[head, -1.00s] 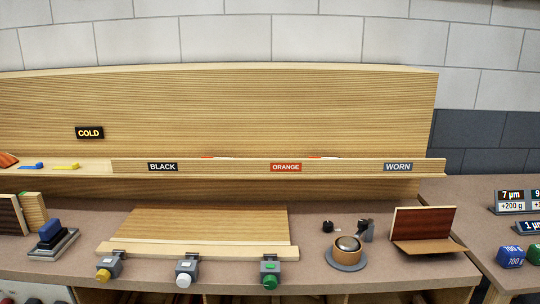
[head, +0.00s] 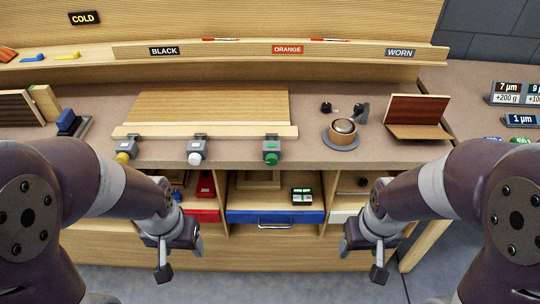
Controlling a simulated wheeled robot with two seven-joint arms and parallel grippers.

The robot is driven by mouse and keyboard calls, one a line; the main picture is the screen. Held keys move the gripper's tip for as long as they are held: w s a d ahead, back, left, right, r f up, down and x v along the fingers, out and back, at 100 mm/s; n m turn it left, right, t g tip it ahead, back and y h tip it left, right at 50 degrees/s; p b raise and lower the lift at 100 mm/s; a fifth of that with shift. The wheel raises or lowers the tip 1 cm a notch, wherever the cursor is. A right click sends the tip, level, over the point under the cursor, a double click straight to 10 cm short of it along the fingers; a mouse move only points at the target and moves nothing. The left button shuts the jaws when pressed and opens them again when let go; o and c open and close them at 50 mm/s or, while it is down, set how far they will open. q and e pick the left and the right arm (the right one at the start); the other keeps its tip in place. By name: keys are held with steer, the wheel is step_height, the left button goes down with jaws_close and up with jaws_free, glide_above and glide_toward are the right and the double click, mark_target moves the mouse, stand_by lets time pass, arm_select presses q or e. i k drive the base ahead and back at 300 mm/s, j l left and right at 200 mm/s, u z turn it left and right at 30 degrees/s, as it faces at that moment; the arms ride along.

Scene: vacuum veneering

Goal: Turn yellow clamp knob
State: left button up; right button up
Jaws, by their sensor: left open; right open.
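The yellow clamp knob (head: 123,157) sits at the front of the leftmost grey clamp (head: 127,146) on the bench's front edge. A clamp with a white knob (head: 195,158) and a clamp with a green knob (head: 271,158) stand to its right. The clamps sit along a light wooden strip (head: 225,131) in front of a wooden panel (head: 210,105). My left gripper (head: 180,262) is open and empty, in front of the bench and below the yellow knob, to its right. My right gripper (head: 362,262) is open and empty, below and right of the green knob.
Open shelves under the bench hold a blue drawer (head: 275,217), a red bin (head: 205,188) and a green box (head: 302,196). A round pot (head: 342,131) and a brown-faced stand (head: 417,112) are on the bench at right. A blue-handled block (head: 68,122) is left of the clamps.

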mark_target(123, 158)
steer(key=u, duration=1.25)
